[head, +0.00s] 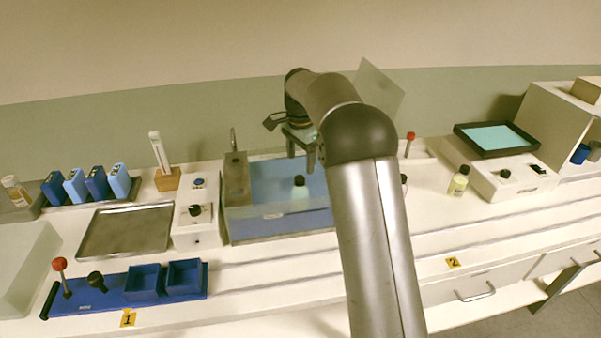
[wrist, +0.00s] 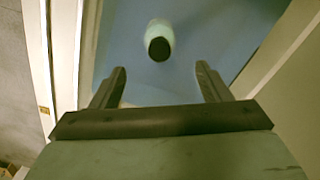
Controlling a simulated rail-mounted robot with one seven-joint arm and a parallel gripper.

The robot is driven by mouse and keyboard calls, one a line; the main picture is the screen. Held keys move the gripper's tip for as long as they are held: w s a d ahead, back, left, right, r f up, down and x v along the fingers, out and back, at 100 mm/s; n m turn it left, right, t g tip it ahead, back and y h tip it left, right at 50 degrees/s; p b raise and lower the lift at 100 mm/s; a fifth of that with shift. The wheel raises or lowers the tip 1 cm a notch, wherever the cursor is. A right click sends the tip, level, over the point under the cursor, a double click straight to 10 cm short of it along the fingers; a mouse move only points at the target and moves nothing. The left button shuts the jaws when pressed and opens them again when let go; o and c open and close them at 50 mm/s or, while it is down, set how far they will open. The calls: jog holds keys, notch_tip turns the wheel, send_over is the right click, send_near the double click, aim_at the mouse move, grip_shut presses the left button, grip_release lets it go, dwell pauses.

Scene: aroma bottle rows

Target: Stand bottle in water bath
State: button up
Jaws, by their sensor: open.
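A bottle (head: 300,188) with a black cap and pale body stands upright inside the blue water bath (head: 262,226), near the middle. In the wrist view the bottle (wrist: 159,43) shows ahead of the fingertips, apart from them, with its dark cap toward me. My gripper (head: 305,157) is above the bath, behind and above the bottle in the head view. In the wrist view my gripper (wrist: 160,80) is open with nothing between its fingers. My arm hides the right part of the bath.
A yellowish bottle (head: 458,180) stands on the bench at the right, beside a white device with a black tray (head: 495,139). A control box (head: 197,212) stands left of the bath, with a metal tray (head: 124,231) beyond. A clear lid (head: 380,88) is raised behind my arm.

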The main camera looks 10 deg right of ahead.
jog(key=shift+r, duration=0.65)
jog(key=shift+s+r, duration=0.3)
jog(key=s+r+n, duration=0.3)
jog(key=s+n, duration=0.3)
jog(key=s, duration=1)
jog(key=s+f+n, duration=0.3)
jog(key=s, duration=0.9)
jog(key=s+a+f+n, duration=0.1)
jog(key=s+f+n, duration=0.2)
jog(key=s, duration=0.8)
jog(key=shift+s+f+n, duration=0.35)
jog(key=shift+f+n, duration=0.05)
jog(key=shift+n, duration=0.2)
